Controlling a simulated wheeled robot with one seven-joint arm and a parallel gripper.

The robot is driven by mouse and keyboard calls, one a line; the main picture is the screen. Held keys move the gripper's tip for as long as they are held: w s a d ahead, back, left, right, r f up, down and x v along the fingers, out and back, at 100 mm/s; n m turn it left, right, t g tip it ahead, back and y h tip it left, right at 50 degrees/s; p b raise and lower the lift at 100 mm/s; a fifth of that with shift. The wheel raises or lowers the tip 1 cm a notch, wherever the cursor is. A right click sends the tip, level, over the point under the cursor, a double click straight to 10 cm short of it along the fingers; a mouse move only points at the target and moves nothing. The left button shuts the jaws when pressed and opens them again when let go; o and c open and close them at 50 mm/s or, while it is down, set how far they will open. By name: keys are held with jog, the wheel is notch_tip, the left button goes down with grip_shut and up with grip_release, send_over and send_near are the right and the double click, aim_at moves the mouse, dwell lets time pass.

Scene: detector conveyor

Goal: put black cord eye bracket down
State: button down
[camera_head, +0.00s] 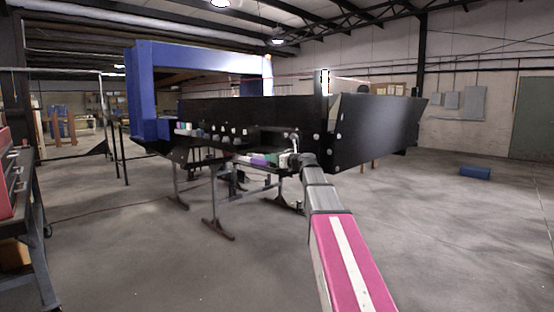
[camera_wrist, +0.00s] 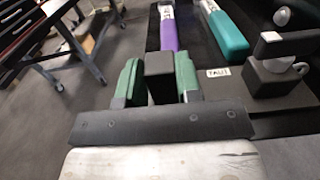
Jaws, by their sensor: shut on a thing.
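My gripper (camera_wrist: 158,70) shows in the wrist view with a green finger on each side of a dark, blocky piece, the black cord eye bracket (camera_wrist: 159,63). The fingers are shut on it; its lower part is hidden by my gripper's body. A purple piece (camera_wrist: 168,38) and a teal piece (camera_wrist: 228,32) lie ahead on a dark surface. In the head view my arm reaches to the near side of the black conveyor (camera_head: 240,108), and the gripper end is small there. I cannot tell whether the bracket touches a surface.
A small white label (camera_wrist: 218,72) and a black block with a pale round knob (camera_wrist: 278,75) are at right in the wrist view. A blue arch (camera_head: 150,90) spans the conveyor. A tool cart (camera_head: 20,185) stands at left. The floor at right is mostly clear.

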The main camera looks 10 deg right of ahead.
jog(key=shift+f, duration=0.1)
jog(key=c, duration=0.8)
grip_release()
jog(key=shift+s+d, duration=0.1)
jog(key=shift+s, duration=0.1)
jog(key=v, duration=1.1)
jog(key=shift+s+d, duration=0.2)
jog(key=shift+s, duration=0.05)
